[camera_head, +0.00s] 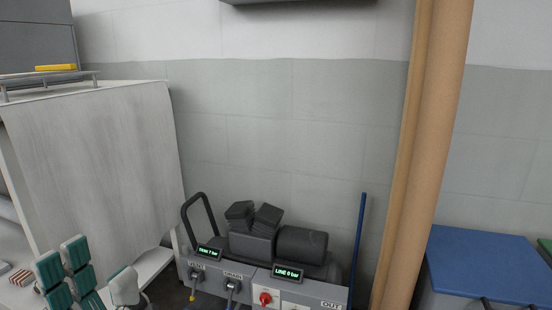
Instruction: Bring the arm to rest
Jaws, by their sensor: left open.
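My left gripper (97,278) is at the lower left, with teal and pale grey finger parts. Its fingers are spread apart, and I see nothing between them. It is in front of the white cabinet's lower part, left of the compressor unit (262,282) and apart from it in the picture. The rest of the left arm is mostly below the frame. My right gripper does not show.
The compressor has two lit displays, a red knob (265,299) and a black handle. A white cabinet (95,165) stands left, with a yellow object (56,67) on top. A brown column (425,150) and a blue-topped unit (490,262) stand right.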

